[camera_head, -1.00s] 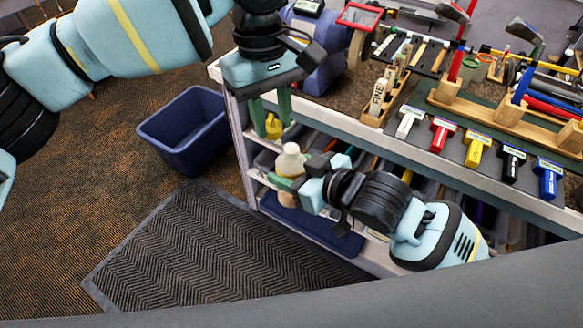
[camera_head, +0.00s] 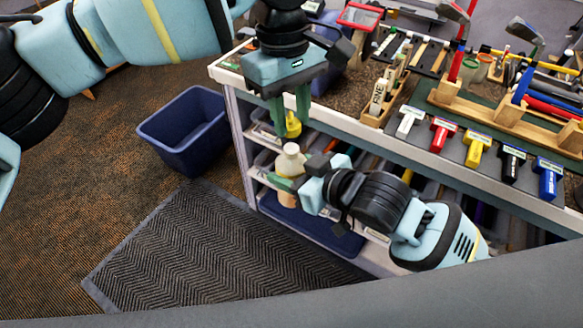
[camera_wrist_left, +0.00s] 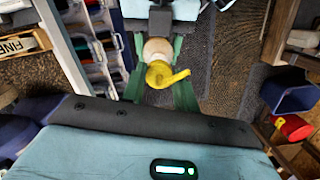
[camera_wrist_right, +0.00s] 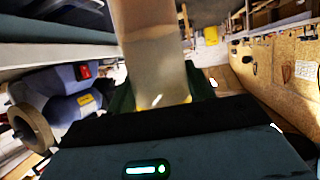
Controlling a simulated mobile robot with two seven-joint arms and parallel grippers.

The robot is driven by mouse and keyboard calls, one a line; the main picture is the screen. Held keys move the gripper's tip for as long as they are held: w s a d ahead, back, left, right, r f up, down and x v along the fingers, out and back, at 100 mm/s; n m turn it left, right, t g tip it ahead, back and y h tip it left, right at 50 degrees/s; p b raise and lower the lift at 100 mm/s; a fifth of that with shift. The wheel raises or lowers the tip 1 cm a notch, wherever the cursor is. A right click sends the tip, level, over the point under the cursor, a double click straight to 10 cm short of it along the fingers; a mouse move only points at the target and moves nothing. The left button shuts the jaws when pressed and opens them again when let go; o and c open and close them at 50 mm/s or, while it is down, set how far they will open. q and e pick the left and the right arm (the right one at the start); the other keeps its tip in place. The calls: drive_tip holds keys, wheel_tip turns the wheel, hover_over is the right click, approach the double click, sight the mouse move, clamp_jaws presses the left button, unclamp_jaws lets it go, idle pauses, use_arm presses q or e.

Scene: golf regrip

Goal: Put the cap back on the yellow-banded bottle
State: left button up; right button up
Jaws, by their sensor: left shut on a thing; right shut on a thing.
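The yellow cap (camera_head: 292,125) has a side spout. My left gripper (camera_head: 292,118) is shut on it, pointing down, and the cap also shows between the fingers in the left wrist view (camera_wrist_left: 163,75). The pale bottle (camera_head: 290,160) stands upright below the cap. My right gripper (camera_head: 288,182) comes from the right and is shut on the bottle's body; the bottle fills the middle of the right wrist view (camera_wrist_right: 153,50). In the head view the cap is just above the bottle's top, with a small gap.
The workbench (camera_head: 340,118) with shelves below stands behind the bottle. Its top holds golf clubs, a wooden block stand (camera_head: 382,95) and several coloured tools. A blue bin (camera_head: 188,130) stands on the floor at left. The floor mat (camera_head: 200,250) is clear.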

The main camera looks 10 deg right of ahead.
sight(291, 175)
use_arm(q)
drive_tip(key=shift+f, duration=1.05)
drive_tip(key=shift+s, duration=0.1)
drive_tip(key=shift+f, duration=0.85)
drive_tip(key=shift+f, duration=0.55)
